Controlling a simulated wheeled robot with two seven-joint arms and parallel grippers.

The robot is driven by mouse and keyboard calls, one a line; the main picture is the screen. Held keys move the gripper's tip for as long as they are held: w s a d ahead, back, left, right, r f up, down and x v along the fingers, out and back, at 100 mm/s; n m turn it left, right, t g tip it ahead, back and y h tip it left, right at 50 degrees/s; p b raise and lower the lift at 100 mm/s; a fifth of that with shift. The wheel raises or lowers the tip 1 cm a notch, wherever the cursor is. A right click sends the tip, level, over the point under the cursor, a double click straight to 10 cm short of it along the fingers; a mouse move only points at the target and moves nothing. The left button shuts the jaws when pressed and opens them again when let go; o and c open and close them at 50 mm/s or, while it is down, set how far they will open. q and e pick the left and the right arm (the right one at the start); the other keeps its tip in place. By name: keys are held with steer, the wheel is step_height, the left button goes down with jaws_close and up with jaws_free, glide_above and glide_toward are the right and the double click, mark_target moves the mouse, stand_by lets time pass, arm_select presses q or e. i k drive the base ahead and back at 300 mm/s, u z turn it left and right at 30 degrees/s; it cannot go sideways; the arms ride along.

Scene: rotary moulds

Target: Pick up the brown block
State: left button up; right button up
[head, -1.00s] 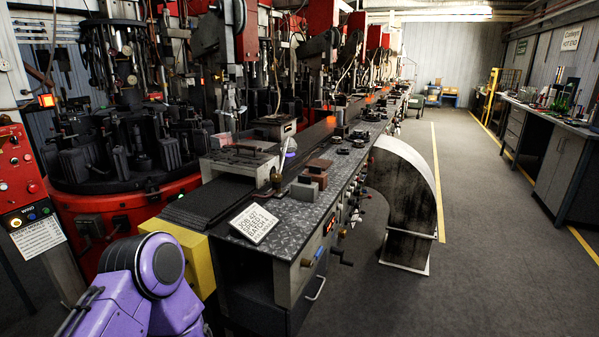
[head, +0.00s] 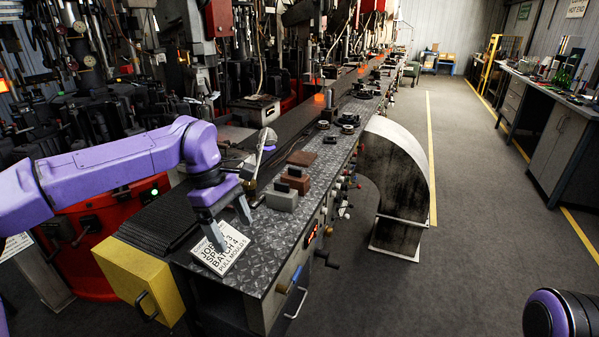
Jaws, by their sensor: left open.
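The brown block (head: 300,182) sits on the metal tread-plate bench top, just behind a grey block (head: 281,201). A dark piece shows on top of the brown block, and the grey block hides part of its front. My left gripper (head: 232,231) is open and empty, pointing down over the white job card (head: 220,252). It is left of and nearer than the brown block, apart from it. My right gripper is not in view; only a rounded part of my right arm shows at the lower right.
A flat brown plate (head: 302,158) lies behind the brown block. A lever with a pale head (head: 266,138) stands left of the blocks. Handles and knobs line the bench's right side. A curved metal chute (head: 398,170) stands at right, with open floor beyond.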

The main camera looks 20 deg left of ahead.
mark_target(294, 177)
steer(key=i, duration=1.3)
